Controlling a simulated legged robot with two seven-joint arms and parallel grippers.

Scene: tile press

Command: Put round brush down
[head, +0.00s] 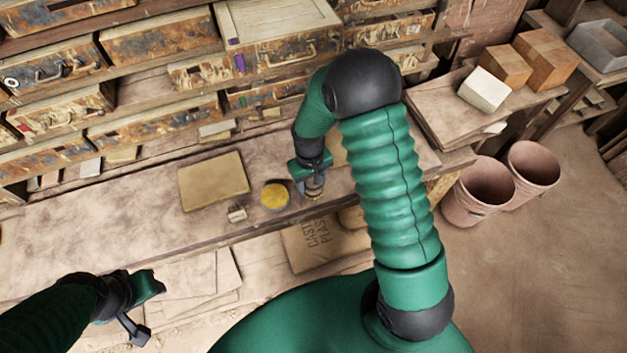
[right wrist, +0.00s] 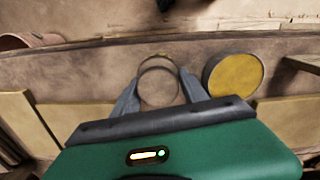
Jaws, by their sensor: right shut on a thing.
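My right gripper (head: 313,187) is over the wooden bench, its fingers pointing down. In the right wrist view its two grey fingers are shut on the round brush (right wrist: 158,82), which shows as a pale brown disc with a thin rim. In the head view only a small tan part of the brush (head: 314,196) shows below the fingers. I cannot tell whether it touches the bench.
A round yellow-filled dish (head: 275,196) stands close left of the right gripper; it also shows in the right wrist view (right wrist: 234,75). A tan slab (head: 213,181) and a small block (head: 237,214) lie further left on the bench (head: 110,220). Drawers (head: 160,37) line the back.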

